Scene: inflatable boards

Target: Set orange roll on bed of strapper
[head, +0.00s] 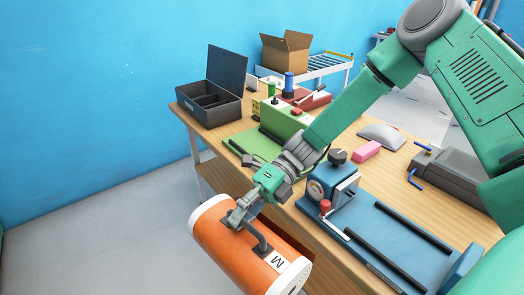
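The orange roll (228,252) has white ends, a dark carry handle on top and a white label marked "M". It is held in front of the table's near edge, not over the tabletop. My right gripper (240,215) is shut on the handle's far-left end. A blue machine (395,246) with a flat bed, two black rails, a gauge and a red-knobbed lever sits at the table's near edge. A green machine (286,121) with a flat bed stands behind it. No label shows which one is the strapper. Both beds look empty. My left gripper is out of view.
The wooden table (203,126) also bears an open black case (212,98), a red machine (314,99), a pink block (366,150), a grey-white mound (382,136) and a dark grey unit (447,172). A cardboard box (286,52) stands behind. Floor at left is clear.

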